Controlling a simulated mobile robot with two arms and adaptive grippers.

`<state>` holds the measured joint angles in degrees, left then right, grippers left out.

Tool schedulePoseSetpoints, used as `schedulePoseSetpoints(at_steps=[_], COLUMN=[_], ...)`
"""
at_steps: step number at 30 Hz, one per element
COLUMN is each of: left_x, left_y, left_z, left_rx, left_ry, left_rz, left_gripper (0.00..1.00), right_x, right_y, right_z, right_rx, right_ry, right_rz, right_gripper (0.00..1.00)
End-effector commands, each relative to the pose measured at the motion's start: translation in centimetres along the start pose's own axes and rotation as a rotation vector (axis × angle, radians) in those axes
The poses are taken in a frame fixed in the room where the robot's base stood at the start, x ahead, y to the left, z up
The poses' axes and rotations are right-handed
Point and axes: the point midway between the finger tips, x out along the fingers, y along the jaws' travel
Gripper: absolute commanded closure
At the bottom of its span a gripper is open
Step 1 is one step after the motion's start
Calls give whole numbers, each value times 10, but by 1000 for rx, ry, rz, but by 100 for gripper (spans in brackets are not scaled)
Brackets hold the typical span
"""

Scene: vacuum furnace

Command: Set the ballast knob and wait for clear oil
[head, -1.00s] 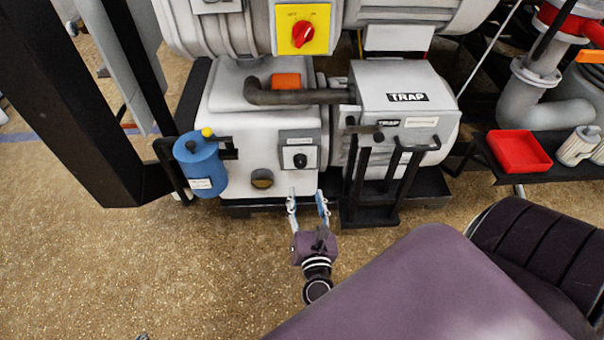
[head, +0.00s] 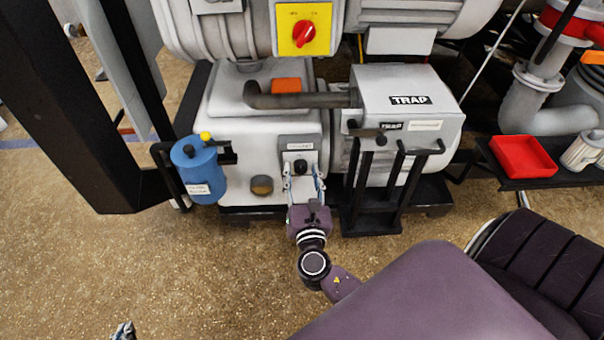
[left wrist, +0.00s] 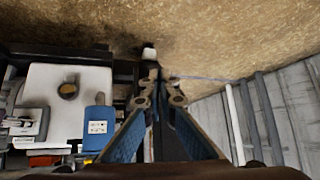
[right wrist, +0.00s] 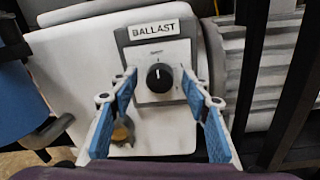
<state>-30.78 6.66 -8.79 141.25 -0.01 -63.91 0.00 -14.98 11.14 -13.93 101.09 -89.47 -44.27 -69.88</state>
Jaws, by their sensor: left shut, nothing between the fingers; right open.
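The black ballast knob (right wrist: 159,77) sits on a grey plate under a "BALLAST" label (right wrist: 154,31) in the right wrist view. Its white pointer line points about straight up. The knob also shows in the head view (head: 300,166). My right gripper (head: 304,181) is open in front of it, its fingers to either side in the picture; I see no contact. The round amber-brown sight glass (head: 262,185) is left of the knob; a right finger partly covers it in the right wrist view (right wrist: 122,133). My left gripper (head: 123,331) is shut and empty, low at the left, away from the pump.
A blue bottle (head: 199,172) hangs left of the pump. A grey box marked "TRAP" (head: 408,85) and a black stand (head: 372,215) are to the right. A red tray (head: 523,156) is further right. The floor in front is clear.

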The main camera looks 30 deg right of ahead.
Motion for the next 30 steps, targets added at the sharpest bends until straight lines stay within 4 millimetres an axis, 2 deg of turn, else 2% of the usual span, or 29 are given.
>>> schedulePoseSetpoints(at_steps=[2, 14, 20, 26, 30], left_x=[0, 0, 1, 5, 3], left_y=[0, 0, 0, 5, 10], left_z=[0, 0, -1, -36, -74], left_rx=[0, 0, 0, 2, 3], left_ry=[0, -1, 9, 154, 319], left_rz=[0, 0, 0, 10, 20], left_gripper=[100, 100, 100, 100, 100], right_x=[0, 0, 0, 0, 0], right_y=[0, 0, 0, -1, -1], right_z=[0, 0, 0, -2, -3], right_rx=[0, 0, 12, 77, 160], right_ry=[0, 0, -1, -5, -11], right_rz=[0, 0, 0, 0, 1], right_gripper=[56, 98, 98, 98, 98])
